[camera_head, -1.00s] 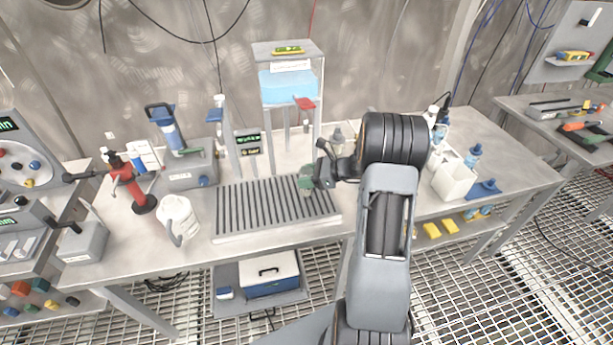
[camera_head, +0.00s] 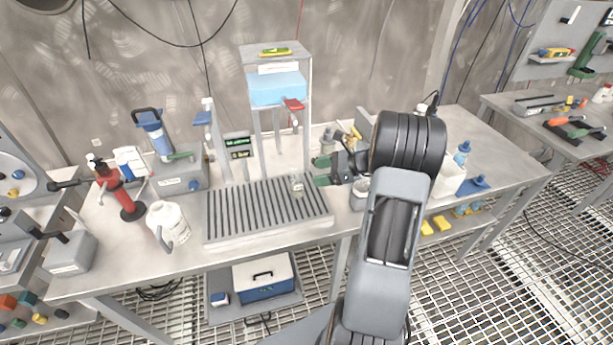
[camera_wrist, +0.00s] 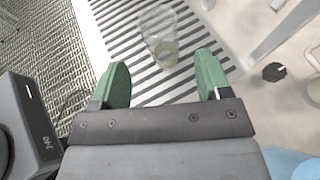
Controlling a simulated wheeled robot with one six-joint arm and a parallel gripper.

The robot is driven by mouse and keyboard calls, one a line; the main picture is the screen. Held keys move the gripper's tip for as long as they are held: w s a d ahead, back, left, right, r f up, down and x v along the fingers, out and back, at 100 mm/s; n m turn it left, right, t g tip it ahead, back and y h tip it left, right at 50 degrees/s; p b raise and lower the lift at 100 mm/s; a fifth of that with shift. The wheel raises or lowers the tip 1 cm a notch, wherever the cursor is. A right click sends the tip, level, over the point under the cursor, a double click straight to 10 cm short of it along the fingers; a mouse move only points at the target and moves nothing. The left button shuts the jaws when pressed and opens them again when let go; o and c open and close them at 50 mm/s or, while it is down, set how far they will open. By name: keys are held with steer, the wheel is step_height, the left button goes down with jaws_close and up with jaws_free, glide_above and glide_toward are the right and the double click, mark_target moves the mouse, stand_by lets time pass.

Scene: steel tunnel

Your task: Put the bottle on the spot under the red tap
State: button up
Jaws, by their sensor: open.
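The bottle (camera_head: 297,185), small and clear with a little pale liquid low in it, stands upright on the right end of the slatted drip tray (camera_head: 232,238). The red tap (camera_head: 293,104) is on the blue-filled tank above and behind, and the bottle appears below it in the head view. The exact spot on the tray cannot be made out. My gripper (camera_head: 322,172) is open and empty to the right of the bottle. In the wrist view the bottle (camera_wrist: 158,38) is ahead of the green fingertips (camera_wrist: 163,75), apart from both.
A blue-handled tap (camera_head: 202,118) stands left of the tank (camera_head: 277,88). A white jug (camera_head: 168,225) and a red stand (camera_head: 122,195) are left of the tray. A grey device with a display (camera_wrist: 25,130) is close left in the wrist view. White and blue bottles stand right of my arm.

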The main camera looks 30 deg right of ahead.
steer(key=s+a+r+n+g+h, duration=0.2)
steer(key=s+a+n+h, duration=0.3)
steer(key=s+a+n, duration=0.3)
steer(key=s+a+r+n+g+h, duration=0.1)
steer(key=s+a+r+n+h, duration=0.4)
steer(key=n, duration=1.2)
steer(key=s+a+h, duration=0.1)
steer(key=s+a, duration=0.3)
steer(key=s, duration=0.1)
steer(key=shift+g, duration=0.4)
steer(key=shift+r, duration=0.2)
